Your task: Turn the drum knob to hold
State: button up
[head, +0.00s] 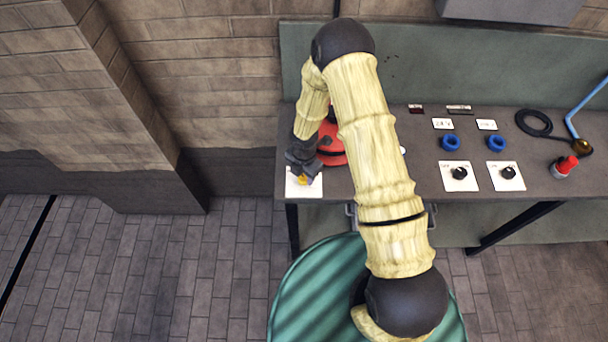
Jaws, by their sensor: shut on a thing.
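A small yellow knob (303,181) sits on a white plate (292,189) at the left end of the bench. I take it for the drum knob; its marks are too small or hidden to read. My gripper (302,173) points down over the plate and is shut on the yellow knob. The dark fingers cover most of the knob, so its pointer direction cannot be told. A red round body (331,157) with a dark band stands just behind and right of my gripper, partly hidden by my arm.
The grey bench (433,181) carries two black knobs on white plates (454,183) (506,184), two blue rings (449,142) (495,141), a red-topped part (567,165), a black coil (534,122) and a blue rod (587,105). A brick pillar (110,100) stands left of the bench.

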aim_at(304, 177)
jog(key=m+b, duration=0.2)
jog(key=m, duration=0.2)
jog(key=shift+f+b, duration=0.15)
jog(key=shift+b, duration=0.15)
jog(key=m+b, duration=0.2)
jog(key=m, duration=0.2)
jog(key=shift+m+b, duration=0.3)
jog(key=shift+b, duration=0.05)
jog(key=m+b, duration=0.2)
jog(key=m, duration=0.2)
jog(key=shift+r+m+b, duration=0.2)
jog(key=shift+m+b, duration=0.65)
jog(key=shift+m, duration=1.05)
jog(key=o, duration=1)
jog(key=shift+r, duration=0.1)
notch_tip(304, 177, up, 17)
jog(key=shift+r+b, duration=0.1)
jog(key=shift+b, duration=1.05)
